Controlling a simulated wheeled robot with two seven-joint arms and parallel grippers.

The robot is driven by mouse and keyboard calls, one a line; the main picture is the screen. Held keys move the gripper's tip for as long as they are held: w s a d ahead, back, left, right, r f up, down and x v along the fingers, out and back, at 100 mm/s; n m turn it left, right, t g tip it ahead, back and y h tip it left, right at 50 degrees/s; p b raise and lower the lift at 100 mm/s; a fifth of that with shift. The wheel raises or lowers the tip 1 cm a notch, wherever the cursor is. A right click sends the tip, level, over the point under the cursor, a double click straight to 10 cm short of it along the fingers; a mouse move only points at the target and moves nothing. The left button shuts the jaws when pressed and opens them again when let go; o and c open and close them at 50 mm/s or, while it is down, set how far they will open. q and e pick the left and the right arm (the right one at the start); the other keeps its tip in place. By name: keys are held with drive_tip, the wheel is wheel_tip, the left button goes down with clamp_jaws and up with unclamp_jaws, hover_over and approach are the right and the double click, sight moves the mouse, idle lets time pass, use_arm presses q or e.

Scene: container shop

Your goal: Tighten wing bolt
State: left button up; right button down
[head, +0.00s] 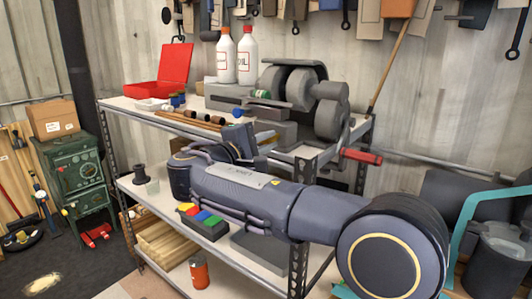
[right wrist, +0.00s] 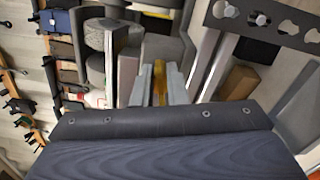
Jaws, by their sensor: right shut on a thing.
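The bench grinder (head: 300,90) stands on the shelf's top board, with grey wheel guards and a grey base. My right arm reaches in from the lower right, and its gripper (head: 265,139) is at the front of the grinder's base. In the right wrist view the two grey fingers (right wrist: 161,88) are shut on a narrow yellow piece, which looks like the wing bolt (right wrist: 160,74). Its lower part is hidden between the fingers, so its thread and seating cannot be seen. My left gripper is not in view.
An open red case (head: 172,78), two white bottles (head: 246,58) and several copper-coloured pipes (head: 195,119) share the top board. A red-handled tool (head: 362,156) sticks out at the right. Colored bins (head: 203,219) are on the lower shelf. A green stove (head: 80,175) stands left.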

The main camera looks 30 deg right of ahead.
drive_tip(key=shift+f+m+b, duration=0.2)
drive_tip(key=shift+m+b, duration=0.95)
drive_tip(key=shift+m, duration=0.35)
drive_tip(key=c, duration=1.6)
unclamp_jaws()
drive_tip(key=shift+r, duration=0.1)
drive_tip(key=v, duration=0.8)
drive_tip(key=shift+d, duration=0.1)
